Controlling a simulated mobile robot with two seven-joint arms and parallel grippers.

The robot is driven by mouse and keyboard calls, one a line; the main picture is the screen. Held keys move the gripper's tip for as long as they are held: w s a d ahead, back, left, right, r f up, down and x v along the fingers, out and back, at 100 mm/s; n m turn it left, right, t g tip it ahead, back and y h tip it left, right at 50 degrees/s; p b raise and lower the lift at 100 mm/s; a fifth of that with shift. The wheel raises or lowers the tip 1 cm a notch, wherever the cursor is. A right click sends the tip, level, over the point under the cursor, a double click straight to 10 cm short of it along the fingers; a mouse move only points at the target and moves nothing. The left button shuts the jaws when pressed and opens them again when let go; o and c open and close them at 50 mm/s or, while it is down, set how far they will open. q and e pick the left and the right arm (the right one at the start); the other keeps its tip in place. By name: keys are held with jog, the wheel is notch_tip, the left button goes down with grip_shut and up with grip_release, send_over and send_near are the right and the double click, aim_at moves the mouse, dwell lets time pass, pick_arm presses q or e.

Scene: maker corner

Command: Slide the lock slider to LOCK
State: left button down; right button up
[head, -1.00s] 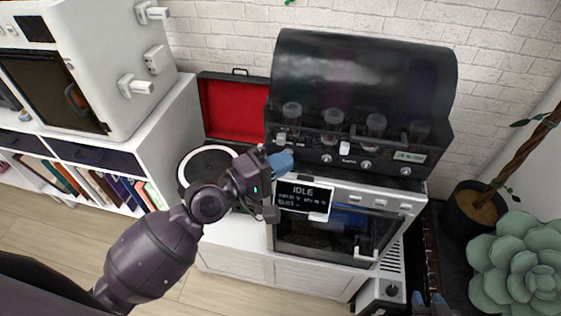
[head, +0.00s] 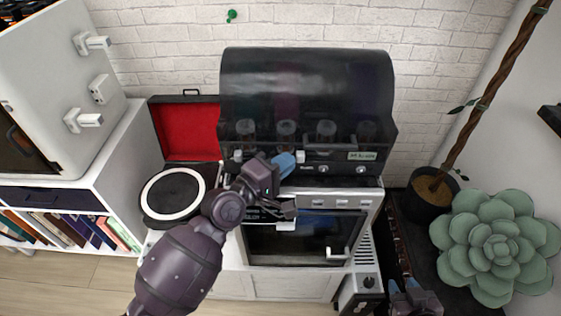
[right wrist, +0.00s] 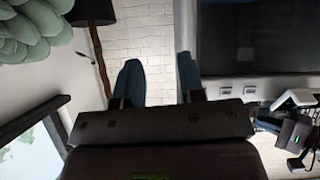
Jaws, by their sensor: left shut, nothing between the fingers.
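A black machine with a domed dark hood (head: 305,90) stands on a silver oven-like unit. A small pale tab (head: 301,157) on its front control strip may be the lock slider; I cannot read LOCK marks or tell its position. My left gripper (head: 285,164) is shut and empty, its blue fingertips just left of this tab and close to it. I cannot tell if they touch.
A turntable (head: 150,205) with a red-lined open lid stands left of the machine. A white cabinet (head: 60,90) is further left. A potted plant (head: 430,195) and a large succulent (head: 495,245) stand at the right. The oven door has a pale handle (head: 336,253).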

pick_arm(q)
jog(key=shift+d+r, duration=0.1)
jog(key=shift+d, duration=0.2)
jog(key=shift+d+r+p, duration=0.1)
jog(key=shift+d+p, duration=0.55)
jog(key=shift+d, duration=0.65)
